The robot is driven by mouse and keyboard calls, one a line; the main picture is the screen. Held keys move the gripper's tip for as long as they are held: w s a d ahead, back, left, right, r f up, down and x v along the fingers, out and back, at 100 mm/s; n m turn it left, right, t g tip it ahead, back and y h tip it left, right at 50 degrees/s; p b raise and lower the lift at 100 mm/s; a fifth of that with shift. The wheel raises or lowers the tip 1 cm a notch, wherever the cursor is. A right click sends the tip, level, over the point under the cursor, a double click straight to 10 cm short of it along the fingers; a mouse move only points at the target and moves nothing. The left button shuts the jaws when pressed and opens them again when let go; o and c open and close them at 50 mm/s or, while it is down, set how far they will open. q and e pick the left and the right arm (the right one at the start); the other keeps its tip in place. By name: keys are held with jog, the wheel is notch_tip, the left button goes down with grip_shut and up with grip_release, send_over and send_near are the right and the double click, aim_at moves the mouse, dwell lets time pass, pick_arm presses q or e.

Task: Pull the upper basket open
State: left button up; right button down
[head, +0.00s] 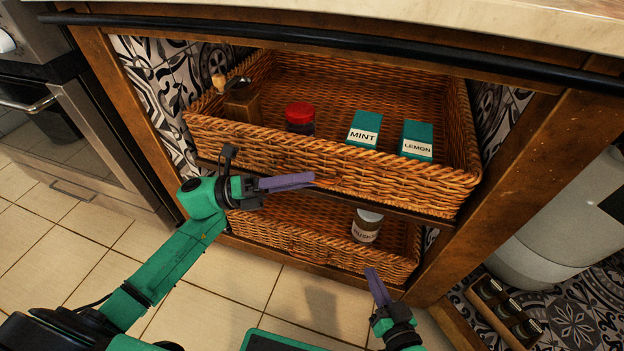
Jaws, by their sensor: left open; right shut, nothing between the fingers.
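The upper basket (330,163) is brown wicker and sits on the upper shelf of the wooden unit. Its inside shows below the dark bar, but I cannot tell how far it is pulled out. It holds a red-lidded jar (300,118), a green MINT box (365,128), a green LEMON box (417,140) and a wooden box (242,103). My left gripper (312,180) is open, with purple fingers across the lower part of the basket's front wall; contact is unclear. My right gripper (371,272) is shut and empty, lower down in front of the lower basket.
The lower wicker basket (290,243) holds a lidded jar (367,225). A dark bar (330,38) runs below the countertop (480,20). An oven (75,120) stands at left, a white rounded container (560,220) at right. A small rack (502,312) is at lower right. Tiled floor is clear at left.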

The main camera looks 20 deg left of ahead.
pick_arm(q)
jog(key=shift+x, duration=1.05)
grip_shut()
pick_arm(e)
jog(key=shift+w+r+t, duration=0.4)
jog(key=shift+w+r, duration=0.5)
jog(key=shift+r, duration=0.25)
